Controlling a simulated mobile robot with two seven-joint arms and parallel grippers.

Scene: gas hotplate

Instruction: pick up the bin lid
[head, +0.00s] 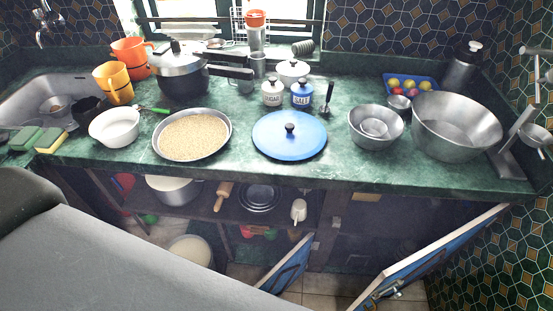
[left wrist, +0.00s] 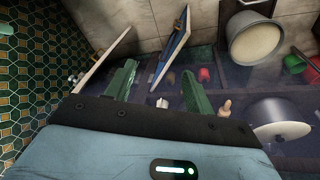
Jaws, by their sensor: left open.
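A round blue lid (head: 285,142) with a black knob lies flat on the green counter, right of the pan of grain. I cannot tell for sure that it is the bin lid. A pale round bin (head: 190,254) stands on the floor below the counter; it also shows in the left wrist view (left wrist: 232,52), with a light top that may be a lid or its contents. My left gripper (left wrist: 158,68) is open with nothing between its green fingers, and faces the open cupboard. In the head view my left arm covers the lower left and its fingers are hidden.
Two cupboard doors (head: 288,266) (head: 425,259) stand open below the counter. Inside are a rolling pin (head: 222,197), a white mug (head: 299,210) and a large pot (head: 172,190).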

